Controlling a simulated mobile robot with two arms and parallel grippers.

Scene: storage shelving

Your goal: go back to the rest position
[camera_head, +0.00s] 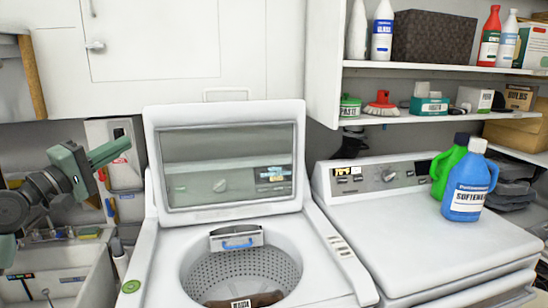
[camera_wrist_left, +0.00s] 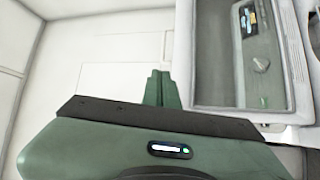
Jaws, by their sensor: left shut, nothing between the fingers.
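My left gripper (camera_head: 112,150) is green and shut, with nothing between its fingers. In the head view it is raised at the left, its fingers pointing right toward the open washer lid (camera_head: 228,207). It appears apart from the lid and touches nothing that I can see. In the left wrist view its closed fingers (camera_wrist_left: 158,87) stand together against the white wall, with the lid to the right. My right gripper does not show in either view.
The washer's drum (camera_head: 206,272) is open and holds something brown. A blue softener bottle (camera_head: 468,188) and a green bottle (camera_head: 441,171) stand on the dryer (camera_head: 415,240). Shelves (camera_head: 425,67) with bottles and boxes are at the upper right. A sink (camera_head: 62,262) is at the lower left.

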